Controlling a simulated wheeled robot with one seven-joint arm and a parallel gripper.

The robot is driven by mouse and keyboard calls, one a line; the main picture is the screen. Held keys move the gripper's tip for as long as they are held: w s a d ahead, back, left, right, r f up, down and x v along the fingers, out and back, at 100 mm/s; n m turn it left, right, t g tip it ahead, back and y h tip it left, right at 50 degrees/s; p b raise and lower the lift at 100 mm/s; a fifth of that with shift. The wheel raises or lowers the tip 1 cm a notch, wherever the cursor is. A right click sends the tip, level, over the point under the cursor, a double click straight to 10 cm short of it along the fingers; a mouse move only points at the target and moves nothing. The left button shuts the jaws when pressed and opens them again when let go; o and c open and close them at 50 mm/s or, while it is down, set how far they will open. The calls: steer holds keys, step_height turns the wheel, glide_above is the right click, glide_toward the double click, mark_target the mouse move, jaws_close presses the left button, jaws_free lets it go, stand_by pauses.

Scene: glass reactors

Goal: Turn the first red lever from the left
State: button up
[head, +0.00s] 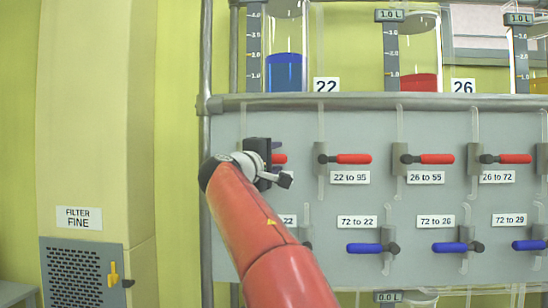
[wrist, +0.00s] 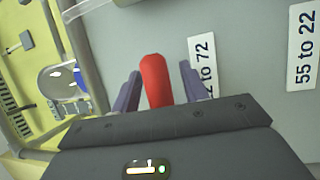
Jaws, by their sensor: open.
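The first red lever from the left (head: 279,158) is mostly hidden behind my gripper (head: 265,160) in the head view; only its red end shows to the right. In the wrist view the red lever (wrist: 156,82) points up between the two fingers of my open gripper (wrist: 160,74). A gap shows on each side of the lever, and the jaws are not closed on it. A label ending in "to 72" (wrist: 203,66) is partly covered by the right finger.
More red levers stand to the right, at "22 to 95" (head: 353,159), "26 to 55" (head: 436,159) and "26 to 72" (head: 515,158). Blue levers (head: 364,248) line the row below. A grey pipe (head: 400,102) runs above, with glass cylinders of blue and red liquid over it.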

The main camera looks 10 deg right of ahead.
jaws_close()
